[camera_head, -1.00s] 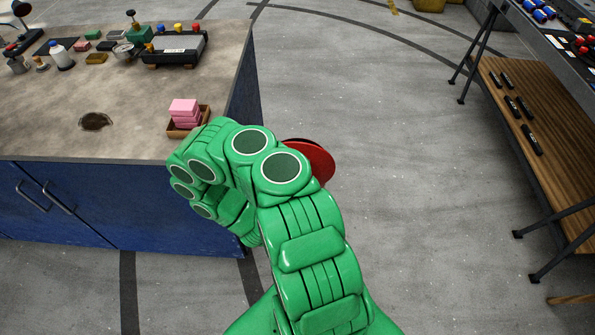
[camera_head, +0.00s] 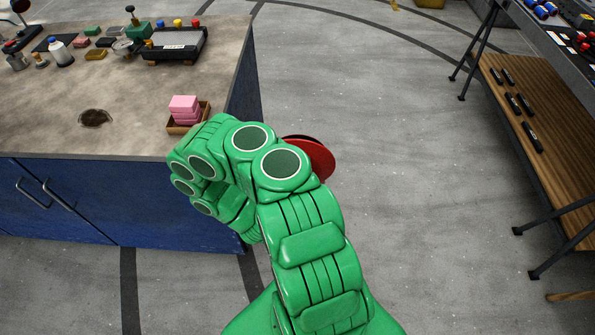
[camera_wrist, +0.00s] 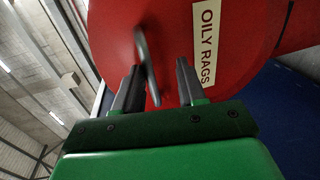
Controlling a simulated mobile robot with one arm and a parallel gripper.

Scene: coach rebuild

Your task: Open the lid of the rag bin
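The red rag bin (camera_head: 318,158) shows in the head view as a round red top beside the bench's right end, largely hidden behind my arm. In the wrist view, the red surface (camera_wrist: 240,45) fills the upper middle and bears a cream "OILY RAGS" label (camera_wrist: 207,42). A thin grey handle-like piece (camera_wrist: 146,62) stands out in front of it. My gripper (camera_wrist: 158,82) is open, with its fingers on either side of that piece. The piece looks closer to the left finger; I cannot tell whether they touch. My gripper's fingers are hidden in the head view.
A blue workbench (camera_head: 140,205) stands at left, with a wooden tray (camera_head: 190,125) of pink blocks (camera_head: 184,105) near its front right corner. A rack with a wooden shelf (camera_head: 550,140) stands at right. The grey floor (camera_head: 420,170) between is clear.

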